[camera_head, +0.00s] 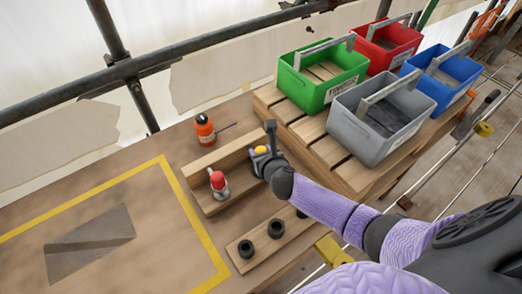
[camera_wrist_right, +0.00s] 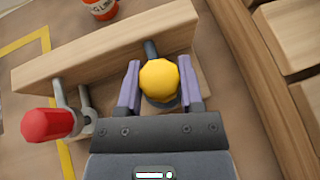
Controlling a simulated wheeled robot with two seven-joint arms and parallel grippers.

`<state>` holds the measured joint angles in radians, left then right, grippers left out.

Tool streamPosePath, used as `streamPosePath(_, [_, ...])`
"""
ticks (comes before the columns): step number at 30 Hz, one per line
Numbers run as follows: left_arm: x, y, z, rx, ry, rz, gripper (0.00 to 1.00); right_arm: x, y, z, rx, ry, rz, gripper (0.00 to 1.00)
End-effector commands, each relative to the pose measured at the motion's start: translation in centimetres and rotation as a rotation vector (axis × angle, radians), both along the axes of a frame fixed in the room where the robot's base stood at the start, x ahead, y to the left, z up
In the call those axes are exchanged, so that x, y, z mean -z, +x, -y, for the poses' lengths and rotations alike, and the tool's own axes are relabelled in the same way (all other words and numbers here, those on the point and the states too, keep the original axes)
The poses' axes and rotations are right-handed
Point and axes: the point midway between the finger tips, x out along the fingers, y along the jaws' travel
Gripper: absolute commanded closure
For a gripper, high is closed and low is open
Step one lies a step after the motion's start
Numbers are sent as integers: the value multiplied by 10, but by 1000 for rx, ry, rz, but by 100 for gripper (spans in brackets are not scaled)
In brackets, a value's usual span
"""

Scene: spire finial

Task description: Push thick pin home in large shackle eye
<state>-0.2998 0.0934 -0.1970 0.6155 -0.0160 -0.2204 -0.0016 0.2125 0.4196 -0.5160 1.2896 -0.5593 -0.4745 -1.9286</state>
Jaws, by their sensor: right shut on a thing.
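A pin with a rounded yellow head (camera_head: 261,150) is at the right part of the wooden stand (camera_head: 213,160). In the right wrist view the yellow head (camera_wrist_right: 159,80) sits between the two purple fingers of my right gripper (camera_wrist_right: 160,70), which is shut on it. A grey metal shackle part (camera_wrist_right: 151,48) shows behind the head, against the stand's upright board. The head and fingers hide the eye and the pin's shank, so its depth cannot be told. A second shackle (camera_wrist_right: 84,105) with a red-headed pin (camera_wrist_right: 48,125) is to the left. My left gripper is not in view.
An orange bottle (camera_head: 205,129) stands behind the stand. A wooden strip with several dark round holders (camera_head: 246,249) lies in front. Green (camera_head: 322,70), grey (camera_head: 382,120), red (camera_head: 388,42) and blue (camera_head: 442,80) totes stand on slats behind right. The yellow-taped area at left has free room.

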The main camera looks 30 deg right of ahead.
Motion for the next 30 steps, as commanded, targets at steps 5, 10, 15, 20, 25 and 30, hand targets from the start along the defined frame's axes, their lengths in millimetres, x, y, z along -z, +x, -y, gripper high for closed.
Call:
streamPosePath(5, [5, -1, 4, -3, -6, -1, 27, 5, 0, 0, 0, 0, 0, 100])
streamPosePath(10, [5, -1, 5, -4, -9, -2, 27, 5, 0, 0, 0, 1, 1, 31])
streamPosePath(15, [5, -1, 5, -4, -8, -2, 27, 5, 0, 0, 0, 1, 0, 11])
streamPosePath(20, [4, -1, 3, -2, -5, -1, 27, 5, -1, 0, 0, 1, 0, 11])
streamPosePath(25, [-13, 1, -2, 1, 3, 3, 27, -10, -21, -2, -1, 0, -1, 11])
streamPosePath(30, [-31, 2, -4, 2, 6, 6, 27, -31, -58, -7, -2, 0, -1, 11])
